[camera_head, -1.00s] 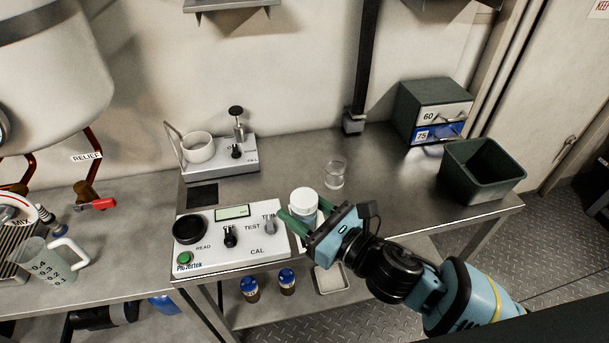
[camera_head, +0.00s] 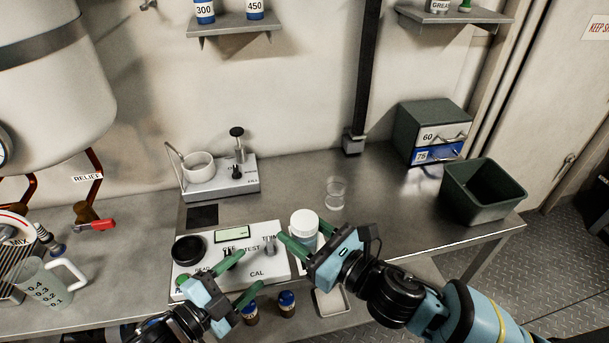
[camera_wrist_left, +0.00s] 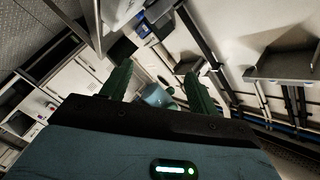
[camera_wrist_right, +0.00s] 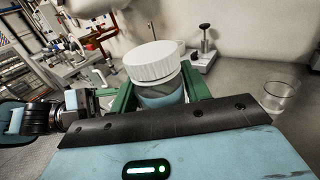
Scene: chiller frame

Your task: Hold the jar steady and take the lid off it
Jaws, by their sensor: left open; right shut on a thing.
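The jar (camera_head: 305,239) stands upright at the front of the steel bench, right of the white meter panel. Its white lid (camera_head: 304,222) is on top. My right gripper (camera_head: 299,243) is shut on the jar's body below the lid. In the right wrist view the ribbed lid (camera_wrist_right: 151,62) and the bluish jar body (camera_wrist_right: 162,93) show between the green fingers (camera_wrist_right: 159,98). My left gripper (camera_head: 243,274) is open and empty in front of the meter panel, left of the jar and apart from it. The left wrist view shows nothing between its fingers (camera_wrist_left: 156,83).
A clear glass (camera_head: 336,193) stands behind and right of the jar. The meter panel (camera_head: 262,265) lies left of it. A dark green bin (camera_head: 484,190) and a drawer box (camera_head: 434,128) are at the right. The bench middle is clear.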

